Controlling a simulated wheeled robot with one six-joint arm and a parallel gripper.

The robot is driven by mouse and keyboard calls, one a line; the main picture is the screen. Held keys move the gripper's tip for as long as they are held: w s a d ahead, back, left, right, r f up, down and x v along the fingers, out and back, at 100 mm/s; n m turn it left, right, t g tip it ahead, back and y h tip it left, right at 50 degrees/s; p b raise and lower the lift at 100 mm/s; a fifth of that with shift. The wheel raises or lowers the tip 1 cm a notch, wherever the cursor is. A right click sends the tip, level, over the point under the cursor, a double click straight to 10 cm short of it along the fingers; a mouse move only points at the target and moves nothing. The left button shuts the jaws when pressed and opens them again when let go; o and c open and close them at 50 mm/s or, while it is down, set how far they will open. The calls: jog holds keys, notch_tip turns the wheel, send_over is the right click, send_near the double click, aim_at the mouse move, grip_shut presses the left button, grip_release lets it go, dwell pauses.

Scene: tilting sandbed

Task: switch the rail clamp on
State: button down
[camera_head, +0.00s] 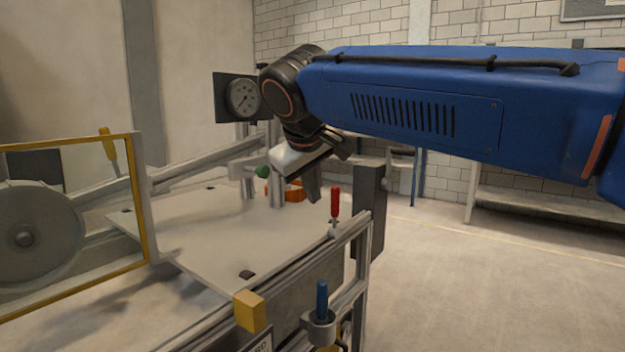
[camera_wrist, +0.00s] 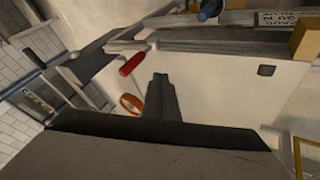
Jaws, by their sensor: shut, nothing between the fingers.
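A red-handled lever (camera_head: 335,203) stands upright on the right-hand rail of the bed frame; its red handle also shows in the wrist view (camera_wrist: 132,64), left of my fingers. A blue handle (camera_head: 321,299) stands upright in a grey ring bracket nearer the front, and it appears at the top of the wrist view (camera_wrist: 208,11). No label shows which one is the rail clamp. My gripper (camera_head: 313,192) is shut and empty, above the far right part of the bed, a little left of the red handle. Its closed fingers show in the wrist view (camera_wrist: 161,82), apart from the red handle.
The pale bed plate (camera_head: 205,235) lies left of the rail. A yellow block (camera_head: 249,311) sits at its front corner. A yellow-framed guard (camera_head: 137,200) and wheel (camera_head: 35,235) stand left. A gauge (camera_head: 243,98) and green knob (camera_head: 262,172) are behind. Open floor lies right.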

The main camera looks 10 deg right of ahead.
aim_at(335, 211)
jog(key=w+d+f, duration=0.3)
jog(key=w+d, duration=0.1)
dwell(0.4)
jog(key=shift+w+d+r, duration=0.1)
jog(key=shift+w+d, duration=0.05)
